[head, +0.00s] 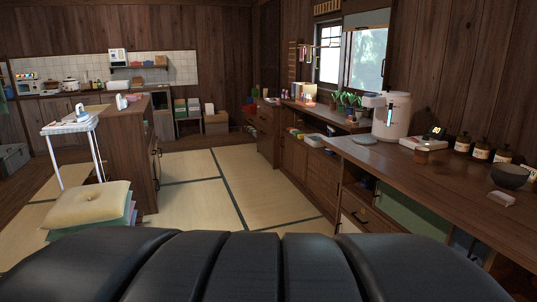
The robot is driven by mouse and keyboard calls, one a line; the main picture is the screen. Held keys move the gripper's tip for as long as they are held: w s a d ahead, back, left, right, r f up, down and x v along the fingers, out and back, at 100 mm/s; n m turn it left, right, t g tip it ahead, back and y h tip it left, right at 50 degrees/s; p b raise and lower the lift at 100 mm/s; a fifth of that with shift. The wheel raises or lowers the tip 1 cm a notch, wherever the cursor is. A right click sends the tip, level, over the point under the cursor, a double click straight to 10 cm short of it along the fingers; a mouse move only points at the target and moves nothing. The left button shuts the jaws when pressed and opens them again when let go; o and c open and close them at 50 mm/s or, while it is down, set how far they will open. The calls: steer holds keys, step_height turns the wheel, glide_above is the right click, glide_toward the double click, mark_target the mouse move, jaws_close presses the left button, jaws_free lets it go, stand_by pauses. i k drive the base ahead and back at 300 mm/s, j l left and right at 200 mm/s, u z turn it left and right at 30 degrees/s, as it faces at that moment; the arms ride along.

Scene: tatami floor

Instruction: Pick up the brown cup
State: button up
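A small brown cup (422,157) stands upright on the long wooden counter (385,158) at the right. My gripper is not in view.
The tatami floor (190,205) left of the counter is clear.

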mark_target(421, 153)
steer(key=z, duration=1.15)
